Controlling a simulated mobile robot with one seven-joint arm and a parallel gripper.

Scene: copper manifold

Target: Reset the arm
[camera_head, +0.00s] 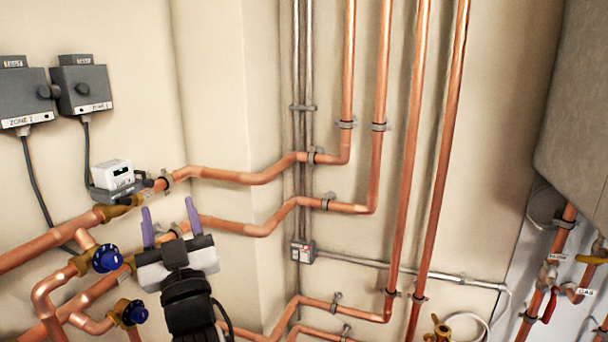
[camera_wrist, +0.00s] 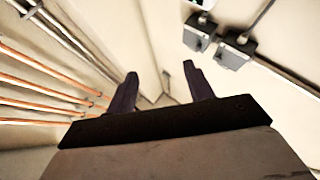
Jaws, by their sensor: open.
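My gripper (camera_head: 170,225) is in the lower left of the head view, in front of the copper pipes near the wall corner. Its two purple fingers point up and stand apart, with nothing between them. In the wrist view, my gripper (camera_wrist: 160,88) also shows open and empty, its dark fingers pointing away towards the wall. My gripper hides part of the copper pipe behind it in the head view.
Copper pipes (camera_head: 410,150) run up the wall. Blue-handled valves (camera_head: 107,258) sit left of my gripper, below a small white meter (camera_head: 112,174). Grey control boxes (camera_head: 84,88) hang upper left. A large grey unit (camera_head: 580,110) is at right.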

